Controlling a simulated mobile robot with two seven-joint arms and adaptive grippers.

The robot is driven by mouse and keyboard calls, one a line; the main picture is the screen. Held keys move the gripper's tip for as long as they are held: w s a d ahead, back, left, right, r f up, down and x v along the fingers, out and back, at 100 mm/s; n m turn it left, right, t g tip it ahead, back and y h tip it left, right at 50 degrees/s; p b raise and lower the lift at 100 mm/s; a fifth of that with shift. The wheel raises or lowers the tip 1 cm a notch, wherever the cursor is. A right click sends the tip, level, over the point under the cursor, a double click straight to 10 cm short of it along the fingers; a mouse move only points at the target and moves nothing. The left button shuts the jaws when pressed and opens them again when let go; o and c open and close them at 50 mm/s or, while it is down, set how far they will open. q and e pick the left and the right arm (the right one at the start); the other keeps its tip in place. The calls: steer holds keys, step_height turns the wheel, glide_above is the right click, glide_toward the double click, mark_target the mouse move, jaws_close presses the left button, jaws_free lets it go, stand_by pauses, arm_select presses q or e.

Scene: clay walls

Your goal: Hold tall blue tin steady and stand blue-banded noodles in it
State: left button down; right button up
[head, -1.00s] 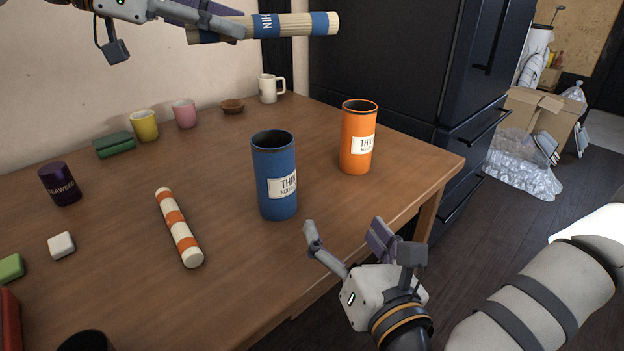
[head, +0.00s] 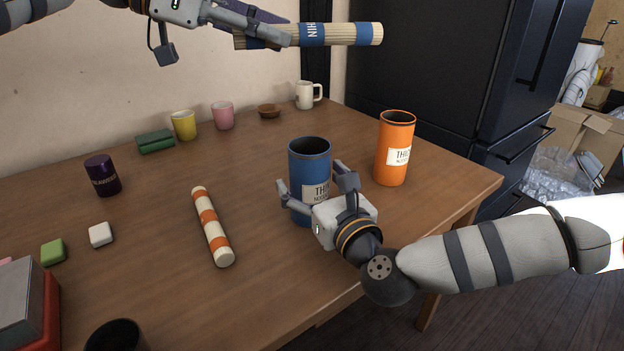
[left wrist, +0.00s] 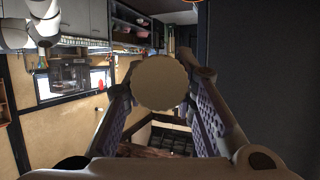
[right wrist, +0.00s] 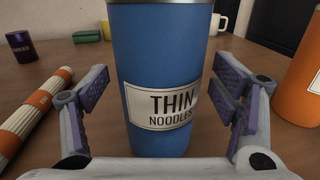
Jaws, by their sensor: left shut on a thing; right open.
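The tall blue tin (head: 310,165) stands upright and open-topped on the table, with a white "THIN NOODLES" label. My right gripper (head: 318,186) is open, with one finger on each side of the tin; the right wrist view shows gaps between the fingers and the tin (right wrist: 160,60). My left gripper (head: 265,35) is shut on the blue-banded noodles (head: 345,34), a pale bundle held roughly level, high above the table. In the left wrist view the noodles (left wrist: 159,82) show end-on as a round face between the fingers.
An orange tin (head: 395,150) stands right of the blue tin. Orange-banded noodles (head: 212,228) lie to its left. A dark seaweed tin (head: 102,176), yellow cup (head: 184,125), pink cup (head: 223,115), brown bowl (head: 269,111) and white mug (head: 306,95) stand farther back.

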steer(key=shift+w+a, duration=0.15)
steer(key=shift+w, duration=0.15)
steer(key=shift+c, duration=0.2)
steer(key=c, duration=1.2)
arm_select(q)
step_height(320, 180, down, 13)
stand_by(0.5)
steer(key=c, duration=1.2)
jaws_free()
steer(key=shift+c, duration=0.2)
